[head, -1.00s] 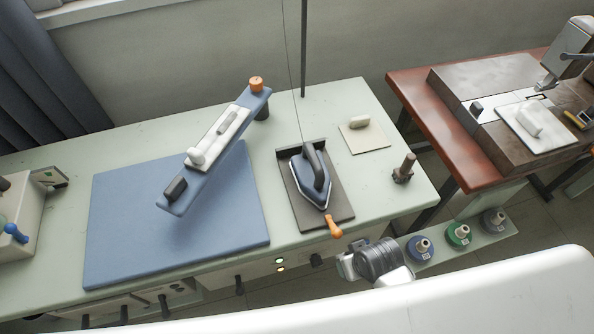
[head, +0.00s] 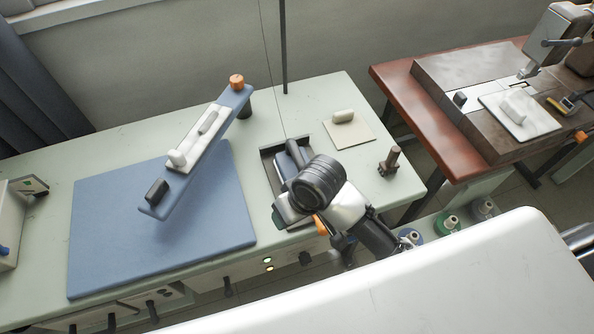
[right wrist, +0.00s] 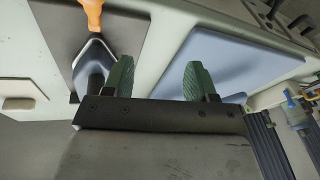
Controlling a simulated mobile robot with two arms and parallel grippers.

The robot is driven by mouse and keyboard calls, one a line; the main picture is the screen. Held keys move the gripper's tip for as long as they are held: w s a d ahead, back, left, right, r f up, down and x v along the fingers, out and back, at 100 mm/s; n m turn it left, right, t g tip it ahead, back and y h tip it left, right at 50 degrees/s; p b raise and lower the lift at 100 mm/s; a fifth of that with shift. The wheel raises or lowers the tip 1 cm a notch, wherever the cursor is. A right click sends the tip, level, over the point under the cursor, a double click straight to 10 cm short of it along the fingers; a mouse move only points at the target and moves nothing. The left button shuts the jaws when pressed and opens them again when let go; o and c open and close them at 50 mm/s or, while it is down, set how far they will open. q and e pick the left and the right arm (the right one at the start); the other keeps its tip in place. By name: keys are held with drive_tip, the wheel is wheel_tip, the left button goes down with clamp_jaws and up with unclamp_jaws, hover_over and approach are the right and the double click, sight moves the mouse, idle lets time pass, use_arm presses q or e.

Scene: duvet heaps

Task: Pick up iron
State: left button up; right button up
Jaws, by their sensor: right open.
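The iron (head: 284,165) has a dark body and handle and sits on a dark rest plate (head: 268,157). In the head view my right wrist covers most of it. In the right wrist view the iron (right wrist: 94,55) is partly visible, left of the green fingers and not between them. My right gripper (right wrist: 158,80) is open and empty, with its fingers spread beside the iron. In the head view the right gripper (head: 283,213) is over the plate's front left part, its fingers mostly hidden. My left gripper is not in view.
A blue pad (head: 160,235) and a tilted blue sleeve board (head: 197,150) lie to the left. A beige square with a knob (head: 348,130) and a dark peg (head: 389,162) stand to the right. An orange-tipped item (head: 320,226) is at the plate's front.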

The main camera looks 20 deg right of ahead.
drive_tip(key=w+a+r+g+h, duration=0.1)
drive_tip(key=w+r+h, duration=0.15)
drive_tip(key=w, duration=0.55)
wheel_tip(320, 180, up, 6)
drive_tip(key=m+g+h, duration=0.1)
drive_tip(key=m+h, duration=0.2)
hover_over(296, 153)
drive_tip(key=a, duration=0.2)
drive_tip(key=x, duration=0.4)
drive_tip(key=shift+s+d+f, duration=0.1)
drive_tip(key=shift+d+f, duration=0.05)
drive_tip(key=shift+f, duration=0.15)
drive_tip(key=shift+p+x, duration=0.75)
drive_tip(key=shift+x, duration=1.95)
drive_tip(key=shift+s, duration=0.15)
clamp_jaws()
drive_tip(key=shift+r, duration=0.1)
